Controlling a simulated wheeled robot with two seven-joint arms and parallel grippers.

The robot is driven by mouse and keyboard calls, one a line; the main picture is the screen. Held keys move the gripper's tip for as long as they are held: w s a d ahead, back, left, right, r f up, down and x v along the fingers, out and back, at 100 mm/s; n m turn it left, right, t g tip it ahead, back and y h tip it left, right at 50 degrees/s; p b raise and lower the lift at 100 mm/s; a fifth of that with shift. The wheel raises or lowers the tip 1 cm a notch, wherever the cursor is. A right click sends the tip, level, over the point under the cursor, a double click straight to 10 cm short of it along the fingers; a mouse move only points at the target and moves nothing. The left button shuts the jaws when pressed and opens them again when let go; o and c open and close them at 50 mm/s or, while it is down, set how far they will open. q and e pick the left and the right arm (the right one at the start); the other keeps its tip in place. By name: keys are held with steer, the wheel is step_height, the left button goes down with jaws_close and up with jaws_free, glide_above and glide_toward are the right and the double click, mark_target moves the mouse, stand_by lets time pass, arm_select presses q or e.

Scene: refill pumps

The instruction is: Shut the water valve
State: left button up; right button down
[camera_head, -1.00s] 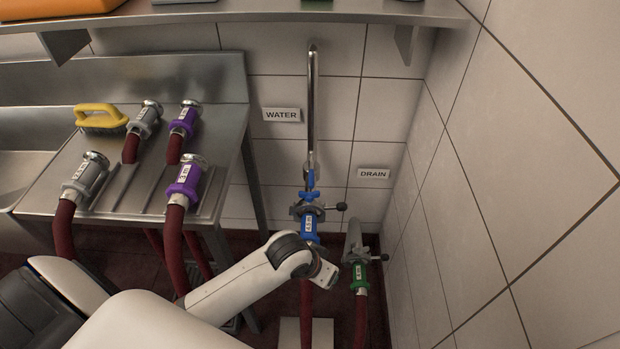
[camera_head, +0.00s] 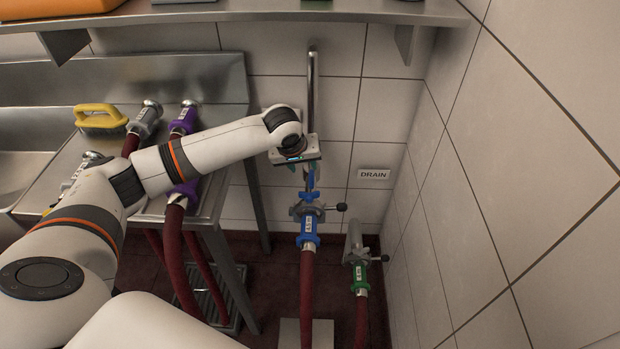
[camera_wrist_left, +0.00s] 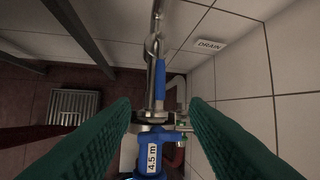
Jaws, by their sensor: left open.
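The water pipe (camera_head: 312,85) runs down the back wall to a blue valve and coupling (camera_head: 308,228), with a red hose below. In the left wrist view the blue valve lever (camera_wrist_left: 161,82) points up, in line with the pipe. The blue coupling with its "4.5 m" label (camera_wrist_left: 152,158) sits below it. My left gripper (camera_wrist_left: 160,104) is open, its green fingers to either side of the lever and apart from it. In the head view my left wrist hides most of the lever and the gripper (camera_head: 310,176). My right gripper is not in view.
A drain fitting with a green coupling (camera_head: 359,275) stands right of the water line, under the DRAIN sign (camera_head: 374,174). The tiled wall (camera_head: 480,180) closes the right side. A steel counter with hoses and a yellow brush (camera_head: 100,117) is at left; a shelf (camera_head: 250,14) is above.

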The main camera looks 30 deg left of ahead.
mark_target(311, 179)
arm_select(q)
steer(key=b+x, duration=0.1)
steer(key=x, duration=0.9)
steer(key=shift+w+f, duration=0.15)
steer(key=shift+f, duration=0.15)
steer(key=shift+c, duration=0.4)
jaws_close()
